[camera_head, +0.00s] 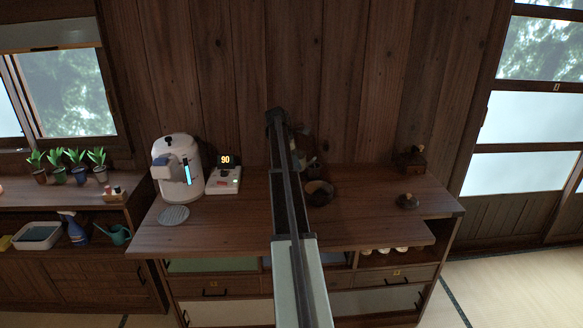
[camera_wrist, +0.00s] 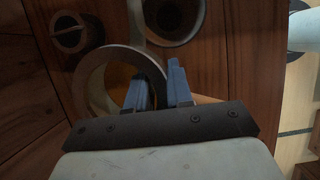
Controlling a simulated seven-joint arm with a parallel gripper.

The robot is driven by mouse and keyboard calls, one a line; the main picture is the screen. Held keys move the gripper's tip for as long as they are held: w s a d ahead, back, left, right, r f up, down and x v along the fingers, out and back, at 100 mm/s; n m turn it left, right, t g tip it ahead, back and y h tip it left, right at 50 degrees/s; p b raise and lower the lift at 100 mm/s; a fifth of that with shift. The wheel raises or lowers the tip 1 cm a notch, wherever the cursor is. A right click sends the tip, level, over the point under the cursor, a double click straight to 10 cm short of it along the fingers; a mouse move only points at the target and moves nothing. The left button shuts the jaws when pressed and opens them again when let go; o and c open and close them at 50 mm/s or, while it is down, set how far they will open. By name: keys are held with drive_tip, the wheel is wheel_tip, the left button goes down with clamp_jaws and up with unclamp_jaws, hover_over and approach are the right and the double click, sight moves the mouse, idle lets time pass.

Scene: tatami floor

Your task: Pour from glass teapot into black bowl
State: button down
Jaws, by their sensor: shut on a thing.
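A pale, see-through ring-shaped rim, apparently of the glass teapot (camera_wrist: 80,88), shows in the wrist view. My gripper (camera_wrist: 160,80) is shut on its right side, with a blue-grey finger on either side of the wall. In the head view my gripper is at the far end of the arm, near the back wall, mostly hidden by the arm, and I cannot make out the teapot's shape. The black bowl (camera_head: 320,192) stands on the table just right of my arm. A dark round bowl also shows at the top of the wrist view (camera_wrist: 172,22), apart from the ring.
A white dispenser (camera_head: 178,168) and a scale (camera_head: 223,180) reading 90 stand on the left. A small dark pot (camera_wrist: 70,34) is near the bowl. A wooden grinder (camera_head: 410,158) and a small brown object (camera_head: 407,201) sit on the right.

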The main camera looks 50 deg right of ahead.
drive_tip(key=shift+s+a+m, duration=0.4)
drive_tip(key=shift+a+m, duration=0.05)
drive_tip(key=shift+m, duration=0.25)
drive_tip(key=shift+f, duration=0.4)
drive_tip(key=shift+f, duration=1.6)
drive_tip(key=w+a+f+m+t+y, duration=0.15)
drive_tip(key=w+a, duration=0.25)
drive_tip(key=a, duration=1.3)
drive_tip(key=w+a+m+t, duration=0.25)
drive_tip(key=w+a, duration=0.25)
drive_tip(key=a, duration=1.1)
drive_tip(key=s+a+f+m, duration=0.1)
drive_tip(key=s+a+f, duration=0.1)
drive_tip(key=a, duration=1.4)
drive_tip(key=s+a+f+m, duration=0.2)
drive_tip(key=s+a, duration=0.3)
drive_tip(key=a, duration=1.1)
drive_tip(key=shift+a, duration=0.2)
